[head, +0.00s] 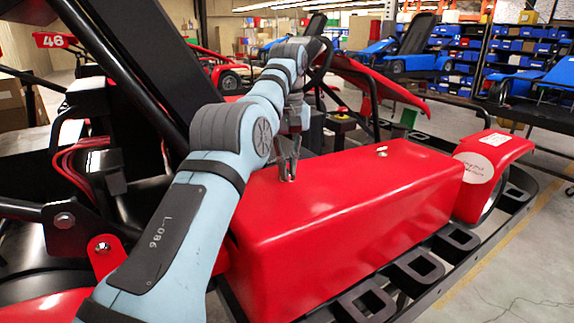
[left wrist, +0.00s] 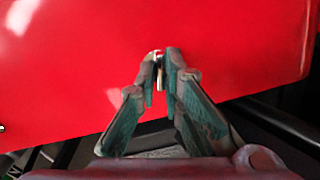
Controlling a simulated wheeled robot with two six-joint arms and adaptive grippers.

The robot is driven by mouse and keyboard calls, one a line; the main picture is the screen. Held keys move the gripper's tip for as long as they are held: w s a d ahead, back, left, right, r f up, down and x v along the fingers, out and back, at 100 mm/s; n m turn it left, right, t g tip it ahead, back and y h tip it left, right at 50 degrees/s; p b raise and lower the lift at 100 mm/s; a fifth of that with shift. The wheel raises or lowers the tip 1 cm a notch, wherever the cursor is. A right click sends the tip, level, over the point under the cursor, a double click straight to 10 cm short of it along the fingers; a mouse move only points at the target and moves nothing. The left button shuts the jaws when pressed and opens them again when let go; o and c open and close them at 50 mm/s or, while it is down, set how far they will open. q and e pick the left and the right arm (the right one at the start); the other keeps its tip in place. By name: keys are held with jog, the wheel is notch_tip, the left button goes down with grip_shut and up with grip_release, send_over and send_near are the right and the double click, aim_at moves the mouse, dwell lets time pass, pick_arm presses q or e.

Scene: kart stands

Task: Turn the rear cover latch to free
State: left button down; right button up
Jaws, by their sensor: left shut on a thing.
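The red kart cover (head: 345,195) is a long box, and its top also fills much of the left wrist view (left wrist: 70,85). My left gripper (head: 288,178) points down at the left part of the cover's top. In the left wrist view its fingertips (left wrist: 160,68) are closed around a small metal latch (left wrist: 158,79); only a sliver of the latch shows between the fingers, so its turn angle is hard to tell. A second small metal latch (head: 381,149) stands on the cover's far right part, clear of my gripper. My right gripper is not in view.
A red fender with a white round label (head: 473,167) stands right of the cover. A black slotted side rail (head: 420,264) runs along the near side. Dark frame tubes (head: 120,70) rise at the left. Blue karts and shelves stand behind.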

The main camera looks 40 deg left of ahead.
pick_arm(q)
jog(key=n, duration=0.4)
dwell(0.5)
jog(key=c, duration=1.7)
grip_release()
jog(key=shift+a, duration=0.1)
